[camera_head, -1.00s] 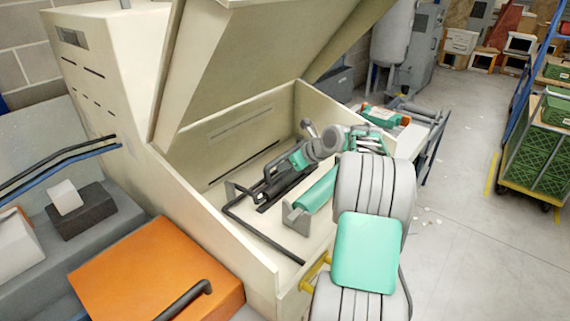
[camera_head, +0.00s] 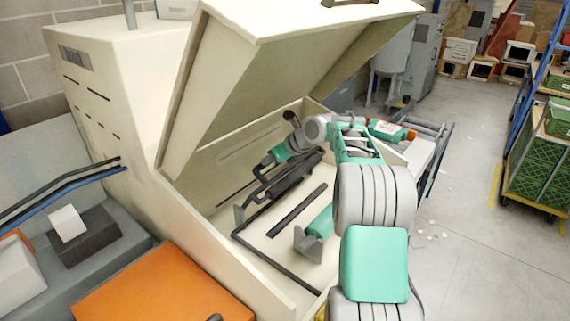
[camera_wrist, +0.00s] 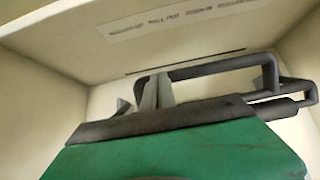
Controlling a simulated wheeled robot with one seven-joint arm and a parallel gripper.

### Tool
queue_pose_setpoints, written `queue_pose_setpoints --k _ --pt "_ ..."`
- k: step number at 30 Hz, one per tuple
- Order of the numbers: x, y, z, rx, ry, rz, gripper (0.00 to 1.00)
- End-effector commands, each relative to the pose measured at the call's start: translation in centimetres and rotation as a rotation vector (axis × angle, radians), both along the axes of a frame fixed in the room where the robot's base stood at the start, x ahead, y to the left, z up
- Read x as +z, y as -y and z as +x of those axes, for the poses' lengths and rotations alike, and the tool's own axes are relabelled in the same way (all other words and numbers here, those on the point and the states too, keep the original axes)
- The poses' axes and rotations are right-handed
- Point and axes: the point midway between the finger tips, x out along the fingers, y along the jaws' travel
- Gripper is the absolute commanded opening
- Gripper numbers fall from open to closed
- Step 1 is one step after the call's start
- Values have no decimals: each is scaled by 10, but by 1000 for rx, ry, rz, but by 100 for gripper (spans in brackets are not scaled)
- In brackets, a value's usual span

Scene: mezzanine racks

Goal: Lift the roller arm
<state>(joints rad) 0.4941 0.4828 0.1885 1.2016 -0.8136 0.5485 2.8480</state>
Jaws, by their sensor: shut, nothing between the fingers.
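The roller arm is a dark bent rod frame with a dark roller (camera_head: 293,176) inside the open cream machine box. The roller sits above and apart from the dark slot in the box floor. My gripper (camera_head: 264,165) is at the far left end of the roller, beside the rod. In the wrist view, my grey fingers (camera_wrist: 151,92) are shut and empty, against or very near the dark rod (camera_wrist: 210,69). I cannot tell whether they touch it. Green and dark surfaces hide what is below the fingers.
The raised lid (camera_head: 270,75) leans above the box and my arm. A green cylinder (camera_head: 320,222) with a grey bracket lies in the box. An orange cover (camera_head: 160,290) is at front left. Open floor (camera_head: 450,220) lies to the right.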

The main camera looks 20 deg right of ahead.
Motion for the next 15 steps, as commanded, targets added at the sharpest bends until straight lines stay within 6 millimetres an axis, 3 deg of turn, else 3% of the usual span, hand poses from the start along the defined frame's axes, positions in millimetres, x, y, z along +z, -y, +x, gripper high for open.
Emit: queue_pose_setpoints --k 15 --pt "3 -6 16 -4 2 0 0"
